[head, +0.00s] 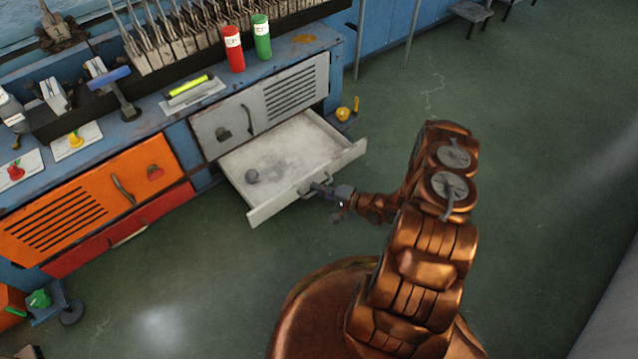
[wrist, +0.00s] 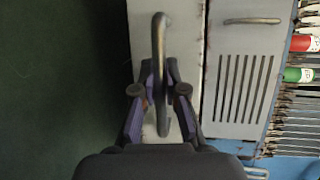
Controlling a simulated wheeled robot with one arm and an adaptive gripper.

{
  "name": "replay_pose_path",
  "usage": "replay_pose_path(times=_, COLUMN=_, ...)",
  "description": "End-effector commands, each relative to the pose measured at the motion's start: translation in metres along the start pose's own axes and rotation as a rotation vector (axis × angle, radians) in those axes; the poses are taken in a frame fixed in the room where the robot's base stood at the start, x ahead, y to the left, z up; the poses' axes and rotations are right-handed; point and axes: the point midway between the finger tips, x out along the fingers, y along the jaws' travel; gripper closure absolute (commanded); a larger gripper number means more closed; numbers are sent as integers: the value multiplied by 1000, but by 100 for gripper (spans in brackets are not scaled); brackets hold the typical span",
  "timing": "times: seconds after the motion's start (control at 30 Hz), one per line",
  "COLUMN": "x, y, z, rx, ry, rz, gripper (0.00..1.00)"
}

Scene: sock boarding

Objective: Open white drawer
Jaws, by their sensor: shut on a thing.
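The white drawer (head: 285,160) is pulled well out of the blue cabinet, below a grey louvred door. My gripper (head: 322,189) is at the drawer's front, shut on the drawer handle (head: 312,190). In the wrist view the curved metal handle (wrist: 159,40) runs between the two fingers of my gripper (wrist: 160,90), in front of the white drawer front (wrist: 190,60).
The grey door (head: 265,105) above the drawer is closed. An orange door (head: 90,205) and a red drawer (head: 120,232) are at left. Red (head: 233,48) and green (head: 261,37) cylinders stand on the bench. Green floor (head: 530,140) is clear at right.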

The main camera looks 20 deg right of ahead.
Motion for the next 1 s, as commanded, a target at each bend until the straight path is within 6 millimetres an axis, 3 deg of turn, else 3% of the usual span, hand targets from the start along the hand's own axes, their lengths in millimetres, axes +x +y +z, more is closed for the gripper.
replay_pose_path(times=0.33, x=0, y=0, z=0, rx=-1, ry=-1, rz=1, gripper=100)
replay_pose_path(times=0.37, x=0, y=0, z=0, rx=0, ry=-1, rz=1, gripper=86)
replay_pose_path(times=0.6, x=0, y=0, z=0, rx=0, ry=-1, rz=1, gripper=63)
replay_pose_path(times=1.0, x=-6, y=0, z=0, rx=0, ry=0, rz=1, gripper=63)
